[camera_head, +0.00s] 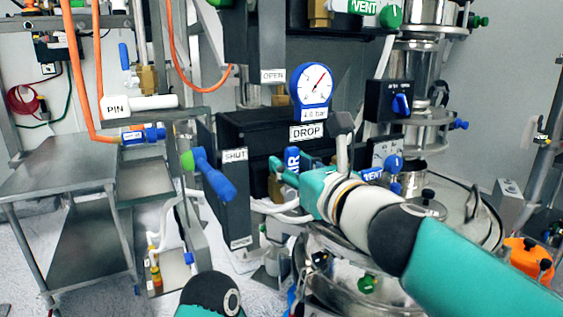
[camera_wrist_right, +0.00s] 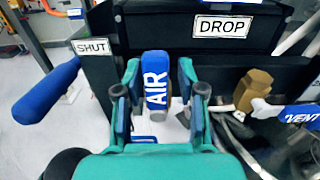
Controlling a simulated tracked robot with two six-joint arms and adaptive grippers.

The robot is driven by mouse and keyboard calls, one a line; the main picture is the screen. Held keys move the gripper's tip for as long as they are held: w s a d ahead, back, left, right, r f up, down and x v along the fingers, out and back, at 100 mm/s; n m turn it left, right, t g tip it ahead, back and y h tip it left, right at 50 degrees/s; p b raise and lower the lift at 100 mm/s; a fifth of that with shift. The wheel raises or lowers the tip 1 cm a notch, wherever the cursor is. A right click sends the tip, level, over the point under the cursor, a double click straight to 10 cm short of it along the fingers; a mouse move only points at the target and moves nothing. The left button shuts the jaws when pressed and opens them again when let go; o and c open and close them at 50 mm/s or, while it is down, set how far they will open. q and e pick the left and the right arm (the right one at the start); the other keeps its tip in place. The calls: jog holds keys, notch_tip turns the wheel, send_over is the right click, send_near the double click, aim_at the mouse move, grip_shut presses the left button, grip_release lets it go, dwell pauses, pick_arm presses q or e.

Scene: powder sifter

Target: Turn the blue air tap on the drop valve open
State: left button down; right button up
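The blue air tap handle (camera_wrist_right: 155,75), marked AIR in white, stands upright below the DROP label in the right wrist view. In the head view its blue handle (camera_head: 291,158) is partly hidden by my right gripper. My right gripper (camera_wrist_right: 159,72) is open, with one teal finger on each side of the handle and a small gap on both sides. In the head view the right gripper (camera_head: 289,172) reaches in from the right to the drop valve's black body (camera_head: 250,128). My left gripper is not in view.
A SHUT plate (camera_head: 235,156) and blue lever (camera_head: 212,175) stand left of the tap. A blue VENT tap (camera_wrist_right: 300,117) with a brass fitting (camera_wrist_right: 252,90) is close on the right. A pressure gauge (camera_head: 312,83) sits above. A steel vessel (camera_head: 345,275) lies below.

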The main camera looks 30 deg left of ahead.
jog(key=shift+s+r, duration=0.1)
jog(key=shift+r, duration=0.05)
jog(key=v, duration=1.2)
dwell(0.3)
